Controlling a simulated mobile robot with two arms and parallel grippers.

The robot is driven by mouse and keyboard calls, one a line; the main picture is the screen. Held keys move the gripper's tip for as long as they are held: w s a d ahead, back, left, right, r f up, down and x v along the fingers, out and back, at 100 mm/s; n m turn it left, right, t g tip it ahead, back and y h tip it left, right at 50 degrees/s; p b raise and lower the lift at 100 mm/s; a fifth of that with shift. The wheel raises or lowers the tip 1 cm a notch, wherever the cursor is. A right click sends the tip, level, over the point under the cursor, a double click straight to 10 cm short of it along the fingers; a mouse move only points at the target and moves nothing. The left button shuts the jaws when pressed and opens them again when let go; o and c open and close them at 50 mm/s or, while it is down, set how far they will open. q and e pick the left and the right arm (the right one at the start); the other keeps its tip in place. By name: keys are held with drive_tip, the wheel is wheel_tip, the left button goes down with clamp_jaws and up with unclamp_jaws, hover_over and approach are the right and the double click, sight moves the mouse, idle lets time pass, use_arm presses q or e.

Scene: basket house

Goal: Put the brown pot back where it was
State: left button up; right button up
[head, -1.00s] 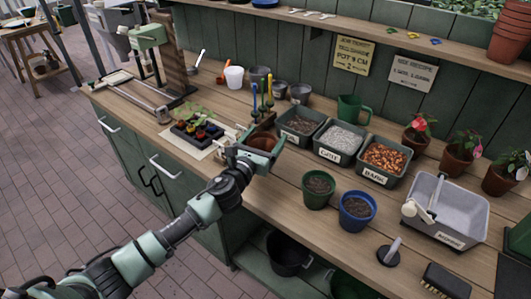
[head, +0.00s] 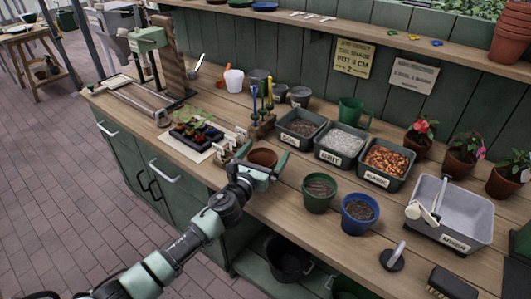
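The brown pot (head: 262,158) is a small terracotta pot on the wooden bench near its front edge, right of the seedling tray. My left gripper (head: 264,152) is at the pot from the front, with one finger on each side of it. The fingers look spread, with a small gap showing beside the rim at the right. The gripper body hides the pot's lower front. My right gripper is not in view.
A tool holder (head: 262,125) stands just behind the pot. Labelled bins (head: 340,145) are behind to the right. A green pot (head: 319,192) and a blue pot (head: 359,212) with soil stand right of my gripper. The seedling tray (head: 196,134) is to the left.

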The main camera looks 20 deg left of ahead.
use_arm(q)
drive_tip(key=shift+r, duration=0.25)
drive_tip(key=s, duration=0.3)
drive_tip(key=s+a, duration=0.1)
drive_tip(key=s, duration=0.6)
drive_tip(key=shift+s+a+f, duration=0.1)
drive_tip(key=shift+s+a, duration=0.05)
drive_tip(key=shift+s, duration=0.1)
drive_tip(key=shift+s+a+b, duration=0.1)
drive_tip(key=shift+s+b, duration=0.2)
drive_tip(key=shift+s, duration=0.45)
